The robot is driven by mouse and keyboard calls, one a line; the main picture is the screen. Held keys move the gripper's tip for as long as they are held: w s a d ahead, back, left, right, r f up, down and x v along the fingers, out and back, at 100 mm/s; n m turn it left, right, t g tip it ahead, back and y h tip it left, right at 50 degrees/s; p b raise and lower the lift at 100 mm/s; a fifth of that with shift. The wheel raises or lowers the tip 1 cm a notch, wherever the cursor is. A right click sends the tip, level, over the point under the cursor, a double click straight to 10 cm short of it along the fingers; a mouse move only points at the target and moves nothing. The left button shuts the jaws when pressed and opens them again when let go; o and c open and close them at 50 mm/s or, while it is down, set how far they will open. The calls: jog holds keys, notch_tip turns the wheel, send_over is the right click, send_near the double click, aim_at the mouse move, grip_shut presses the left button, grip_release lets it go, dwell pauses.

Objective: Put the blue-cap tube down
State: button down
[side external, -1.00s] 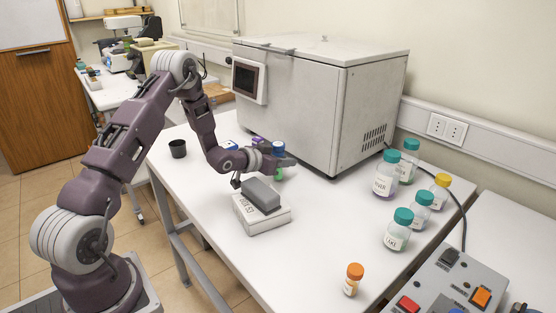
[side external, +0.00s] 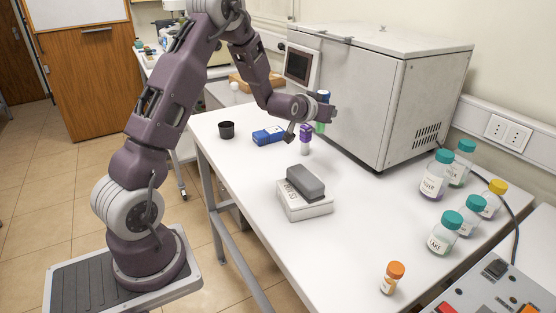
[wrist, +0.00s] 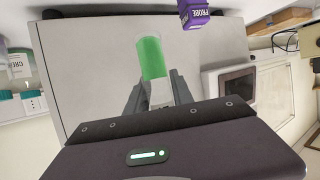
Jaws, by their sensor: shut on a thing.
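The blue-cap tube is held upright in my gripper (side external: 325,112) in the side view. Its blue cap (side external: 323,95) shows above the jaws and its green lower part (side external: 320,127) below them, apparently clear of the table. The jaws hide the middle of the tube. In the wrist view, my gripper (wrist: 157,90) is shut around the clear tube, whose green part (wrist: 151,58) points away from the jaws. The blue cap is hidden there. The white table (side external: 260,180) lies below.
A purple-cap tube (side external: 305,140) stands near my gripper; its purple cap (wrist: 194,13) shows in the wrist view. A blue box (side external: 268,135), black cup (side external: 226,130) and white device (side external: 305,209) with a grey block are nearby. A large metal cabinet (side external: 390,100) stands behind. Several bottles are at right.

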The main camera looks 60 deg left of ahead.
jog(key=s+a+f+n+g+y, duration=0.1)
jog(key=s+a+n+g+y, duration=0.35)
jog(key=s, duration=0.35)
jog(key=s+a+f+n+g+y, duration=0.1)
jog(key=s+a+n+g+y, duration=0.3)
jog(key=s, duration=0.5)
jog(key=shift+n+g+h, duration=0.25)
jog(key=shift+n+h, duration=0.5)
jog(key=f, duration=0.9)
jog(key=shift+s+a, duration=0.1)
jog(key=shift+a, duration=0.2)
jog(key=shift+f, duration=0.1)
jog(key=shift+f, duration=0.1)
jog(key=c, duration=1.1)
grip_release()
